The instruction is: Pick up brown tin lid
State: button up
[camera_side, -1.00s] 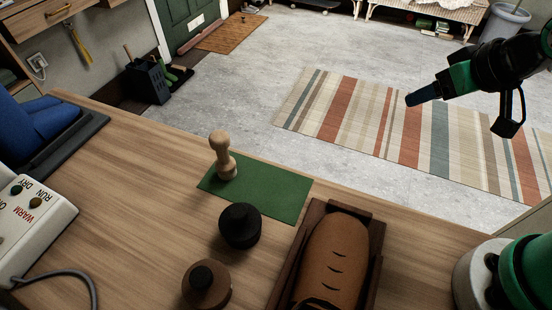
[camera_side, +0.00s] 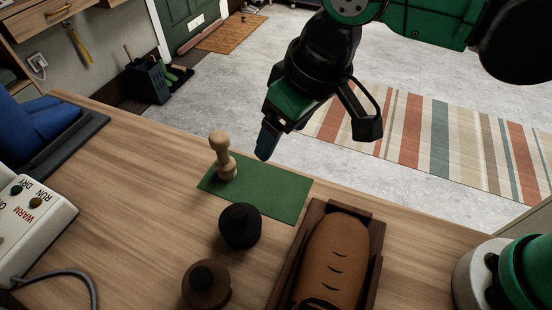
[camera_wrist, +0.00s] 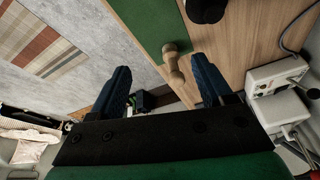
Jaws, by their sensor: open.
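The brown tin (camera_side: 207,288) stands at the front of the bench in the side view. Its round brown lid has a dark knob on top (camera_side: 202,277). My gripper (camera_side: 269,138) hangs in the air at the far edge of the bench, beyond the green mat and well away from the brown tin. In the wrist view my gripper (camera_wrist: 162,85) has its two blue fingers spread wide with nothing held between them. The brown lid is not seen in the wrist view.
A black tin (camera_side: 240,227) stands between the brown tin and the green mat (camera_side: 270,195). A wooden stamp-like piece (camera_side: 223,158) stands on the mat; it shows in the wrist view (camera_wrist: 175,65). A wooden tray (camera_side: 374,245) holds a brown loaf-shaped object. A white control box (camera_side: 35,225) stands left.

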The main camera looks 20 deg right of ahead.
aim_at(200, 277)
jog(key=s+a+f+n, duration=0.1)
jog(key=s+a, duration=0.2)
jog(key=a, duration=0.1)
jog(key=s+a+f+n+g, duration=0.1)
jog(key=s+a+f, duration=0.1)
jog(key=a, duration=0.3)
jog(key=s+a+f+n+g+h, duration=0.1)
jog(key=s+a, duration=0.3)
jog(key=shift+s+a+f, duration=0.15)
jog(key=shift+a+f, duration=0.1)
jog(key=shift+s+a+f, duration=0.15)
jog(key=shift+f, duration=0.15)
jog(key=shift+w+a+f, duration=0.1)
jog(key=shift+w+f, duration=0.05)
jog(key=shift+f, duration=1.15)
jog(key=shift+w+a+f, duration=0.1)
jog(key=shift+f, duration=1.15)
grip_shut()
